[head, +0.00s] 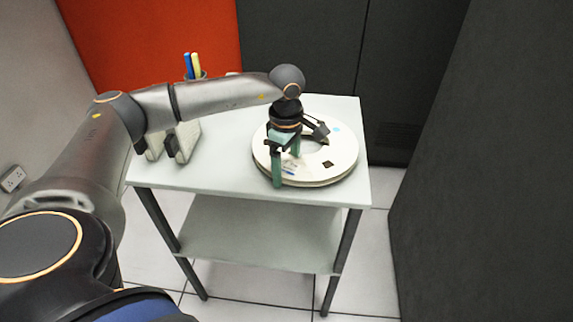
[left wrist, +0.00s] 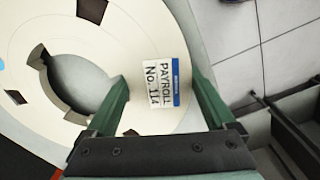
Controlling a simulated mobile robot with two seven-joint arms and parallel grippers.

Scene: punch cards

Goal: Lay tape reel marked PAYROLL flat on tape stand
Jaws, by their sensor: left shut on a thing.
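The white tape reel (head: 338,163) lies flat on the right part of the small white table, which appears to be the tape stand (head: 215,172). In the left wrist view the reel (left wrist: 40,120) carries a white and blue label (left wrist: 164,97) reading PAYROLL No. 114. My left gripper (head: 287,170) is over the reel's front left side, one green finger in the hub opening and one outside the rim. It is shut on the reel's ring. In the left wrist view the fingers (left wrist: 160,100) stand either side of the label. My right gripper is not in view.
A cup with blue and yellow pens (head: 195,68) stands at the table's back left. Pale upright objects (head: 182,140) stand on its left, partly behind my arm. Dark cabinets (head: 310,50) stand behind and at right. A lower shelf (head: 255,235) is empty.

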